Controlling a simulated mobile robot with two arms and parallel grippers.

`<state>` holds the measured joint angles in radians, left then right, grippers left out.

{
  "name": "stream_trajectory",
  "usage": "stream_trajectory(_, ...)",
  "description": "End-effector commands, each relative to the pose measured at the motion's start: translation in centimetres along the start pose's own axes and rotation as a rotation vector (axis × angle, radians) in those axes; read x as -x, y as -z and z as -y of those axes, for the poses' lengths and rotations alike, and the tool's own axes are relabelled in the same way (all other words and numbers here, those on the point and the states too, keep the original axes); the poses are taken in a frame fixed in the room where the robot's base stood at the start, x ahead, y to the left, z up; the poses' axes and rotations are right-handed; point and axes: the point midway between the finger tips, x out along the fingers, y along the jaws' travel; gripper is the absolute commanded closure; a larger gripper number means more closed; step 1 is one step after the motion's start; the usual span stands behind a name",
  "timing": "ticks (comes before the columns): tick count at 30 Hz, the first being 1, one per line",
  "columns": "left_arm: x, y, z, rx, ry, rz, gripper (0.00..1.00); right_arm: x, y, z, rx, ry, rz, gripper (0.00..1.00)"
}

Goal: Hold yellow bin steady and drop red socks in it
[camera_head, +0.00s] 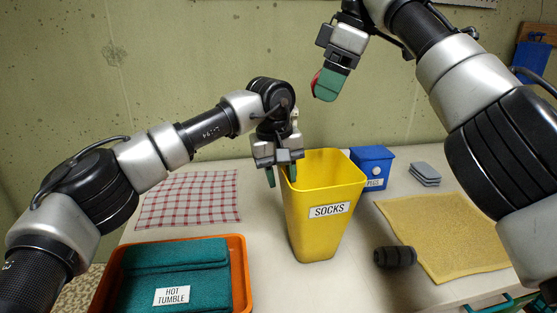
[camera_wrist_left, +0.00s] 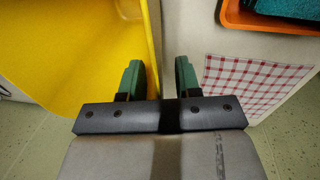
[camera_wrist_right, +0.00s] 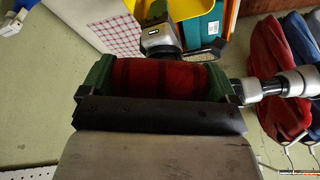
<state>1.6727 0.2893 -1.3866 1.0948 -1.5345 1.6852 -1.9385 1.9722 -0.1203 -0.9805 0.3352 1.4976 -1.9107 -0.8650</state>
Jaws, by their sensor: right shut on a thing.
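The yellow bin (camera_head: 325,210) labelled SOCKS stands upright on the table. My left gripper (camera_head: 278,175) is at the bin's left rim. In the left wrist view its two green fingers (camera_wrist_left: 160,80) are apart, with the yellow bin wall (camera_wrist_left: 155,40) running between them; I cannot tell whether they touch it. My right gripper (camera_head: 328,86) is raised above and behind the bin. In the right wrist view it is shut on the red socks (camera_wrist_right: 165,82), a dark-striped red roll between its green fingers. In the head view only a red edge of the socks shows.
An orange tray (camera_head: 243,275) with teal folded cloth labelled HOT TUMBLE is at the front left. A checked cloth (camera_head: 190,197), a blue PEGS box (camera_head: 373,165), grey stacked pieces (camera_head: 425,174), a yellow mat (camera_head: 440,235) and a dark roll (camera_head: 395,257) lie around the bin.

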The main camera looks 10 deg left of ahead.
Motion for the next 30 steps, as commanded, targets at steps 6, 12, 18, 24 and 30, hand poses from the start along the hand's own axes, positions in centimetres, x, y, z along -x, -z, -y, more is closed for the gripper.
stream_trajectory(6, -0.33, 0.00, 0.02, 0.000, 0.000, 0.000, 0.67, 0.02, 0.00, 0.00, 0.000, 0.000, 0.000, 0.33)
stream_trajectory(12, -0.31, 0.00, 0.01, 0.000, 0.000, 0.001, 0.81, 0.02, 0.00, 0.00, 0.000, 0.000, 0.000, 0.33)
stream_trajectory(18, -0.30, 0.00, 0.01, 0.000, 0.000, 0.001, 1.00, 0.02, 0.00, 0.00, 0.000, 0.000, 0.000, 0.33)
stream_trajectory(24, -0.28, 0.00, 0.00, 0.000, 0.000, 0.001, 1.00, 0.02, 0.00, 0.00, 0.000, 0.000, 0.000, 0.33)
stream_trajectory(30, -0.27, 0.00, 0.00, 0.000, -0.001, 0.001, 1.00, 0.02, 0.01, 0.00, 0.000, 0.000, 0.000, 0.33)
